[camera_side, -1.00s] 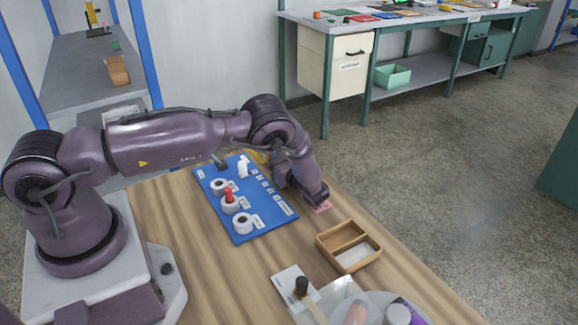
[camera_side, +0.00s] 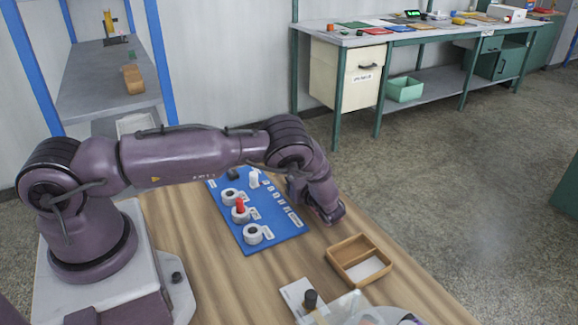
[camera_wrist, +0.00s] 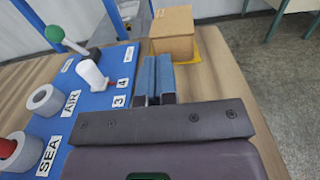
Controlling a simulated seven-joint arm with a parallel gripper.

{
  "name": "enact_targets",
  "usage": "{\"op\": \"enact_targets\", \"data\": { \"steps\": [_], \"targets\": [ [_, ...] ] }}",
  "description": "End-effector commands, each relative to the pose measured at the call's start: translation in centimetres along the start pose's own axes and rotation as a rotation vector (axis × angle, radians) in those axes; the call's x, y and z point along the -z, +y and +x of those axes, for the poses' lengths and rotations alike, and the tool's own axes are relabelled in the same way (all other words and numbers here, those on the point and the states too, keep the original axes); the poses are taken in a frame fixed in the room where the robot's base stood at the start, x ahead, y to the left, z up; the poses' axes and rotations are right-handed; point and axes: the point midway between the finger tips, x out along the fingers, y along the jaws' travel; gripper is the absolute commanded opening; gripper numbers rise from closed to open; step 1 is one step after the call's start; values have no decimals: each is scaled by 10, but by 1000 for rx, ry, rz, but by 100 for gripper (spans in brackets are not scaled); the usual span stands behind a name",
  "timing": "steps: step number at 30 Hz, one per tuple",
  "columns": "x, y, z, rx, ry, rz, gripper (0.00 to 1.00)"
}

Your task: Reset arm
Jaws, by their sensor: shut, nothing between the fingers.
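My gripper (camera_side: 330,216) is low over the table, just right of the blue board (camera_side: 278,236). In the wrist view its two blue-grey fingers (camera_wrist: 155,80) are together, with nothing between them. The board carries several grey-white rings, one of them (camera_side: 253,234) at the near end. A red plug (camera_side: 240,204) stands in the middle ring. A white fitting (camera_side: 253,179) stands farther back. In the wrist view the white fitting (camera_wrist: 92,76) is left of the fingers, and labels AIR, SEA, 3 and 4 are readable. My arm partly hides the board's far end.
A wooden tray (camera_side: 346,245) with compartments lies near my gripper. A dark-topped tool (camera_side: 311,300) stands by a white card in front. In the wrist view, a cardboard box (camera_wrist: 172,32) is beyond the fingers, and a green-ball lever (camera_wrist: 54,34) is at left. Bare table lies left of the board.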

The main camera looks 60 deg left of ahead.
Motion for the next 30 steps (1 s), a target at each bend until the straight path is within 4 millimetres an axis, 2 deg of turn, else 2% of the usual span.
{"op": "enact_targets", "data": {
  "steps": [3, 6, 10, 14, 20, 30],
  "targets": [
    [0, 0, -15, 1, 0, -1, 0],
    [-3, 0, -20, -8, 8, -10, 0],
    [-23, 0, -22, -61, 62, -71, 0],
    [-65, 6, -24, -172, 188, -207, 0],
    [-132, 30, -38, -358, 427, -455, 0],
    [-230, 90, -79, -610, 824, -860, 0]
  ]
}}
